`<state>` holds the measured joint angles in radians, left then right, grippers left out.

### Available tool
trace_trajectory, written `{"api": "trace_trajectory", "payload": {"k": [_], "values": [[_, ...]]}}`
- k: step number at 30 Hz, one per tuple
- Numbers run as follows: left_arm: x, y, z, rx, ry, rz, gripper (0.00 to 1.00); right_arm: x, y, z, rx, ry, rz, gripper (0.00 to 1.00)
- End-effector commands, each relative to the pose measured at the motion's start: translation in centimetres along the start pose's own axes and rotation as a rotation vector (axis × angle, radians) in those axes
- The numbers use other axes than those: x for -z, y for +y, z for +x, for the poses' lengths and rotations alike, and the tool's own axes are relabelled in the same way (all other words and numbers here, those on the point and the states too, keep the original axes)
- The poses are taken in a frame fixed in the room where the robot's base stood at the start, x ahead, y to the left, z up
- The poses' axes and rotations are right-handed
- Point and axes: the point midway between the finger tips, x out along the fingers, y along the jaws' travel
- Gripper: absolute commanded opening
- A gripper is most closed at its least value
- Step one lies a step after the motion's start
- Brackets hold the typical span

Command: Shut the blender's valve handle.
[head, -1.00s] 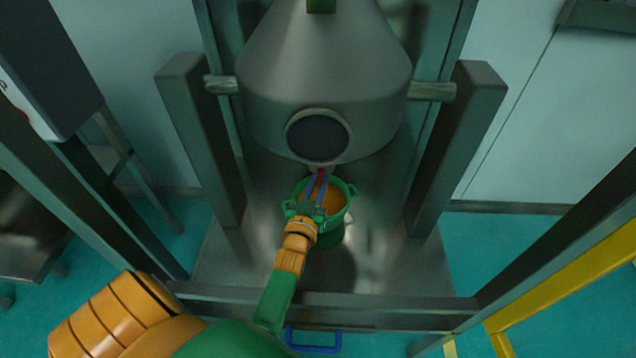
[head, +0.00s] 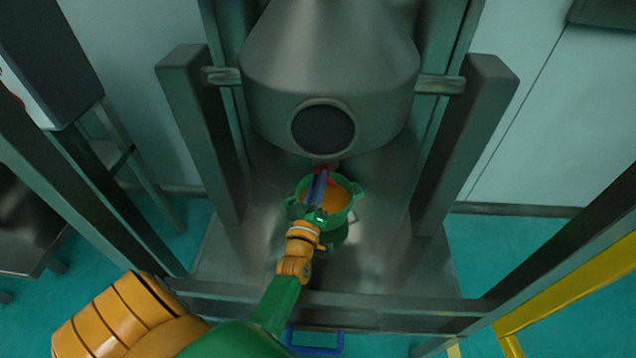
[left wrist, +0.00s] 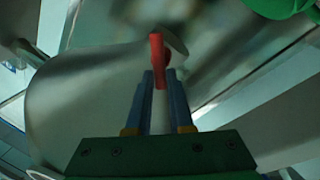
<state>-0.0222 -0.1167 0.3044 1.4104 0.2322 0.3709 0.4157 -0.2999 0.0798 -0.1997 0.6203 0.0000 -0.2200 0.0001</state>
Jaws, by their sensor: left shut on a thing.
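The blender (head: 330,60) is a large grey metal cone-shaped vessel with a round dark port on its front, held between two posts. Its red valve handle (left wrist: 157,58) shows at the fingertips in the left wrist view, and a bit of red shows under the vessel in the head view. My left gripper (head: 318,178) has blue fingers, and it also shows in the left wrist view (left wrist: 160,85). It is shut on the red handle. The fingers partly hide the handle. My right gripper is in neither view.
A green pot (head: 346,211) with orange contents stands below the vessel, close under my left gripper. A metal frame bar (head: 390,304) crosses in front. A yellow rail (head: 570,285) is at the right. A blue handle (head: 315,341) is at the bottom.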

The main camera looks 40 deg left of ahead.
Motion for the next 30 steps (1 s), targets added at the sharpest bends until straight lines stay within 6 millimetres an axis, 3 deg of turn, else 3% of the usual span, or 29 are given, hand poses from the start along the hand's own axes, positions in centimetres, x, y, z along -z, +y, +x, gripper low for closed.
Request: {"api": "trace_trajectory", "payload": {"k": [18,30], "values": [[-0.8,-0.7,-0.1,-0.001,0.104,-0.548,0.0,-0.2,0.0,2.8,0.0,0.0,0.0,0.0],[-0.8,-0.6,-0.1,-0.004,0.147,-0.759,0.0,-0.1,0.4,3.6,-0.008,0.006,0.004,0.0]]}}
